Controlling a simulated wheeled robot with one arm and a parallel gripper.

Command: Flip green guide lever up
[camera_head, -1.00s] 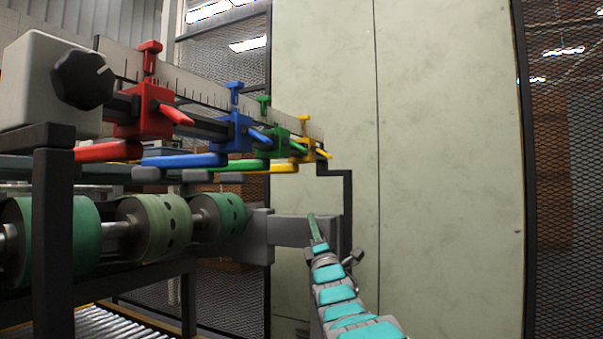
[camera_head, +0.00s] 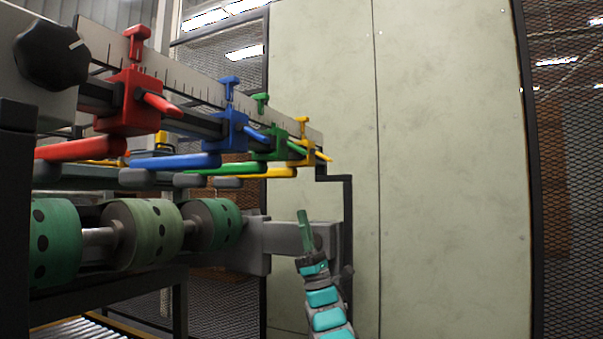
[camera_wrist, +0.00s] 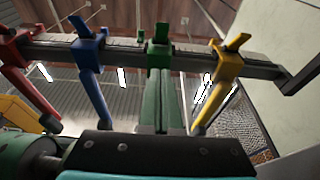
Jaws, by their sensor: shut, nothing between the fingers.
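The green guide (camera_head: 271,147) is third in a row of coloured guides on a ruled rail. Its short lever (camera_head: 296,148) slants down to the right, and a long green arm (camera_head: 228,168) extends left. In the wrist view, the green guide (camera_wrist: 158,50) is straight ahead, with a short tab above its block. My gripper (camera_head: 303,213) is shut and empty, pointing up, below and right of the guide and apart from it in the head view. In the wrist view, green fingers and green guide arm overlap, so their edges are hard to separate.
The blue guide (camera_head: 232,131) and yellow guide (camera_head: 306,150) flank the green one closely. The red guide (camera_head: 130,102) is farther left. Rollers (camera_head: 213,224) and a grey bracket (camera_head: 285,238) lie below. Free room lies right of the rail, before the pale wall panel (camera_head: 450,180).

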